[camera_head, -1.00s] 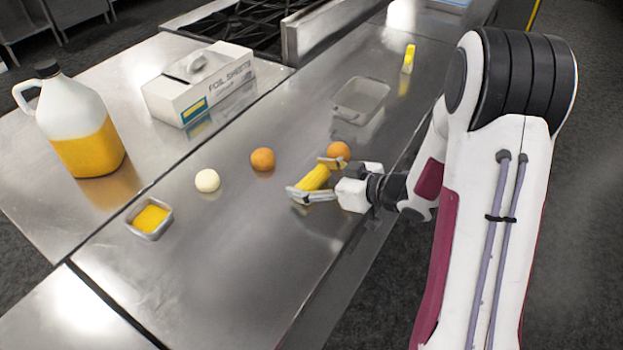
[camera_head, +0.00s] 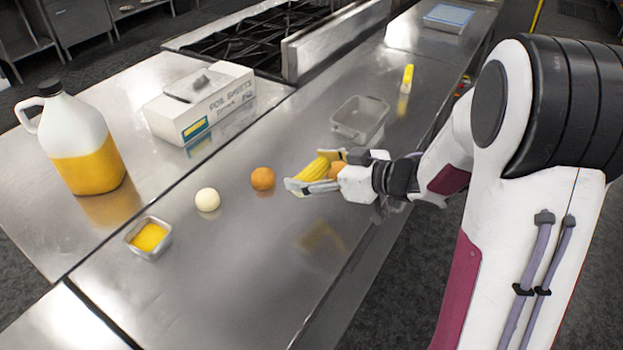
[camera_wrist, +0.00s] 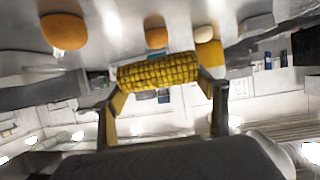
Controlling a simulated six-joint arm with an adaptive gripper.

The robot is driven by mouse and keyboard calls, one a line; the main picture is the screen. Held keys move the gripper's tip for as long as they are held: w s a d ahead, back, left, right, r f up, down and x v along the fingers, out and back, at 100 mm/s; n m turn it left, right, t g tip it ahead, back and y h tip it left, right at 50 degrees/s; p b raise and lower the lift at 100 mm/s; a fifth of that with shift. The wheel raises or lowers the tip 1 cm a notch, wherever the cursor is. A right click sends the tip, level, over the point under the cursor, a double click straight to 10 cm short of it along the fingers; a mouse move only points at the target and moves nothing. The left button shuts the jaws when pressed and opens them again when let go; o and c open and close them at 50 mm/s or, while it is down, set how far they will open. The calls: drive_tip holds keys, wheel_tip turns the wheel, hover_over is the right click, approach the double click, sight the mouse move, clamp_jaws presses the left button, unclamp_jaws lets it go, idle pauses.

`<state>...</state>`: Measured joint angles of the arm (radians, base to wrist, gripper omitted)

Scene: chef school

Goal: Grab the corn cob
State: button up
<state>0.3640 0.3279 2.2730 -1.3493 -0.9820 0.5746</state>
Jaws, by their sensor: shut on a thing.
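The yellow corn cob (camera_head: 313,170) is held between the two fingers of my gripper (camera_head: 318,172) in the head view. It appears raised above the steel counter, with its yellow reflection below it. In the wrist view the corn cob (camera_wrist: 158,72) lies crosswise between the fingertips, one finger at each end. My gripper (camera_wrist: 160,80) is shut on it. An orange ball-like item (camera_head: 335,169) is partly hidden behind the gripper.
Another orange ball (camera_head: 263,178) and a white ball (camera_head: 207,200) sit to the left. A small tray with yellow contents (camera_head: 149,238), an empty container (camera_head: 360,118), a jug (camera_head: 82,145) and a foil box (camera_head: 200,105) stand around. The front counter is clear.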

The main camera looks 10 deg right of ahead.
drive_tip(key=shift+r, duration=0.75)
